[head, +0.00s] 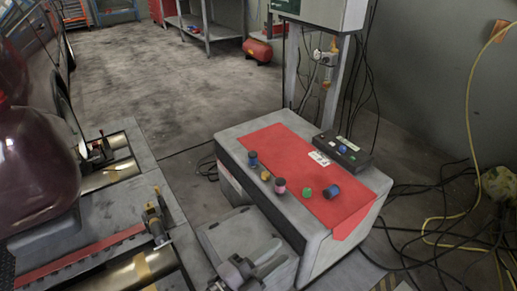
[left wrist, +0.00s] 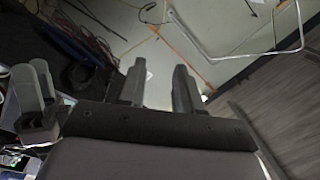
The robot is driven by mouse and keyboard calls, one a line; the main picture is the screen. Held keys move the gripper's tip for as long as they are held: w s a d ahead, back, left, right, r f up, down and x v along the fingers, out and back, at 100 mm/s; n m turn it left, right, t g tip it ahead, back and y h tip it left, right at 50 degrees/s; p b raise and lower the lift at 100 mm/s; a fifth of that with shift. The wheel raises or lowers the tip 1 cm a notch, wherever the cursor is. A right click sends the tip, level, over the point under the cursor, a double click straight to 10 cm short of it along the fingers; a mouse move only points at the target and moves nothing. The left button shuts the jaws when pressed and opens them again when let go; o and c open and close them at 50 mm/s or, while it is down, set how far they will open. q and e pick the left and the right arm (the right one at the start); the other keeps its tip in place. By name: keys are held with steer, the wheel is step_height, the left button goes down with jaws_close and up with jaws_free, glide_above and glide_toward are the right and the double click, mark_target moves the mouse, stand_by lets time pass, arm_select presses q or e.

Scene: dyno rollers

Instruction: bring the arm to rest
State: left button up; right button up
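My left gripper (head: 270,258) is at the bottom middle of the head view, in front of the grey cabinet with the red top. Its two fingers point right and stand apart with nothing between them. In the left wrist view the same two grey fingers (left wrist: 160,88) are spread with an empty gap. A second pair of grey fingers (left wrist: 32,85) shows at the left edge of that view and looks like my right gripper; whether it is open is unclear. My right gripper does not show in the head view.
The grey cabinet (head: 318,250) carries a red mat (head: 300,155) with several small coloured parts and a black box (head: 342,151). A red car (head: 35,165) and rollers (head: 120,270) stand at left. Cables (head: 440,225) litter the floor at right. Open floor (head: 150,75) lies behind.

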arm_select(q)
steer(key=s+a+f+n+y+p, duration=0.1)
steer(key=s+a+f+n+y, duration=0.1)
steer(key=a+n, duration=0.4)
steer(key=s+a+f+n+g+y+p, duration=0.1)
steer(key=s+a+n+y, duration=0.3)
steer(key=a, duration=0.5)
steer(key=s+a+f+n+y+p, duration=0.3)
steer(key=a+n+y, duration=0.3)
steer(key=a+n, duration=0.2)
steer(key=shift+s+f+n+g, duration=0.3)
steer(key=shift+s+f+n, duration=0.05)
steer(key=shift+f+n, duration=0.1)
steer(key=shift+a, duration=0.1)
steer(key=shift+o, duration=0.8)
